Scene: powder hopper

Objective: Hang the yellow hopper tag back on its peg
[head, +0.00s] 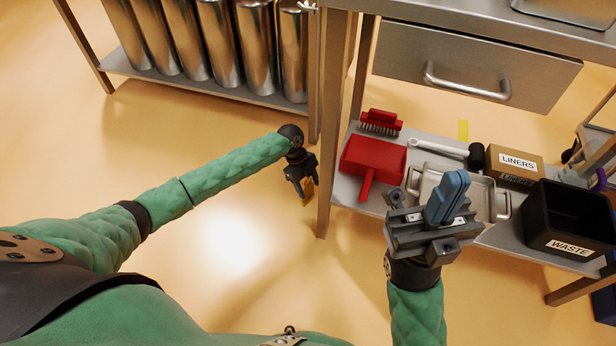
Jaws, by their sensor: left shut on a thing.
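My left gripper (300,184) is low over the floor, just left of the steel table's front leg. It is shut on the yellow hopper tag (308,193). Only part of the tag shows below the fingers; the gripper hides the rest. My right gripper (447,197) is in front of the table's lower shelf. Its blue fingers are together, with nothing visible between them. I cannot make out the peg or the hopper in this view.
The lower shelf (345,212) holds a red dustpan (372,158), a red brush (381,122), a mallet (440,148), a metal tray (432,180), a LINERS box (515,168) and a black WASTE bin (570,220). Steel cylinders (210,40) stand at the back left. Open floor lies between.

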